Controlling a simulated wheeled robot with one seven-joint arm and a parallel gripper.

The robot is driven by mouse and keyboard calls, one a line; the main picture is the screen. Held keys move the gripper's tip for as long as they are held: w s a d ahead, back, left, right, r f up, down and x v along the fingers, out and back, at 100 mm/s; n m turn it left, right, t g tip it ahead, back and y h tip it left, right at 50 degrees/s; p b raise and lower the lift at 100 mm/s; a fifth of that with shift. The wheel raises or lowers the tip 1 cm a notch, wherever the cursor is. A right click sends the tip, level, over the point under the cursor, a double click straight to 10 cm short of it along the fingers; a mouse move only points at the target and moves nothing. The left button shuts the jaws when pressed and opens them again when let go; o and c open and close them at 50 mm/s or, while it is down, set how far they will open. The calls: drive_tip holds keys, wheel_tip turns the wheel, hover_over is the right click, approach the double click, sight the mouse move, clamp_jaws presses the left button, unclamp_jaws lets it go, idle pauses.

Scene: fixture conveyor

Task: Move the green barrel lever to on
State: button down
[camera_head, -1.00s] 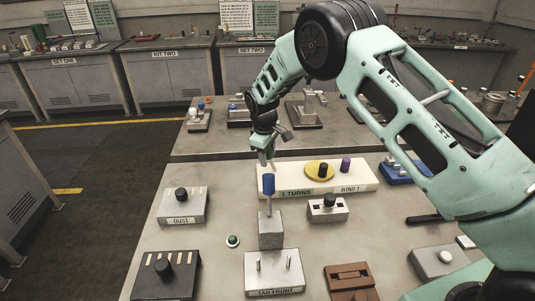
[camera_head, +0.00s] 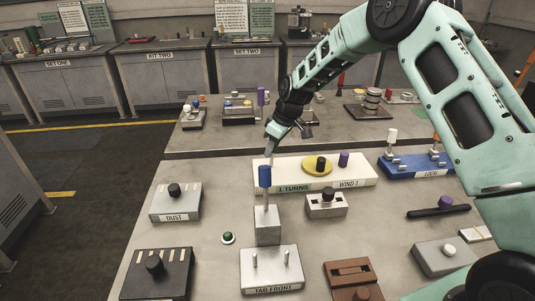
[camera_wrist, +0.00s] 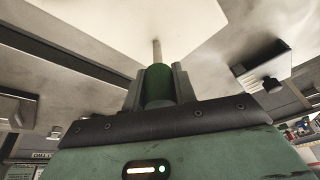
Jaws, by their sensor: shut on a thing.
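In the wrist view, a green barrel (camera_wrist: 158,84) sits between the two fingers of my gripper (camera_wrist: 157,72), which is shut on it. A thin rod (camera_wrist: 157,50) runs from the barrel toward a pale surface. In the head view, my gripper (camera_head: 269,150) points down just behind a lever with a blue barrel (camera_head: 265,176). That blue lever stands upright on a grey block. The green barrel cannot be made out in the head view. No on mark for its lever is readable.
A white board (camera_head: 362,176) with a yellow disc (camera_head: 317,167) and purple knob (camera_head: 344,159) lies right of my gripper. A DUST box (camera_head: 176,203) is at left, a TAG FRONT block (camera_head: 271,270) in front, and a blue fixture (camera_head: 417,166) at right.

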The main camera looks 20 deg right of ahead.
drive_tip(key=d+y+b, duration=0.1)
drive_tip(key=b, duration=0.1)
drive_tip(key=d+y+b, duration=0.1)
drive_tip(key=y, duration=0.1)
drive_tip(key=shift+s+f+t+b, duration=0.15)
drive_tip(key=shift+f+t+b, duration=0.15)
drive_tip(key=shift+f+b, duration=0.05)
drive_tip(key=shift+d+r+y+b, duration=0.15)
drive_tip(key=shift+y+b, duration=0.15)
drive_tip(key=shift+b, duration=0.15)
drive_tip(key=c, duration=1.1)
unclamp_jaws()
drive_tip(key=shift+d, duration=0.1)
drive_tip(key=shift+s, duration=0.1)
drive_tip(key=b+v, duration=0.2)
drive_tip(key=v, duration=1.5)
drive_tip(key=shift+s+d, duration=0.1)
drive_tip(key=shift+s, duration=0.05)
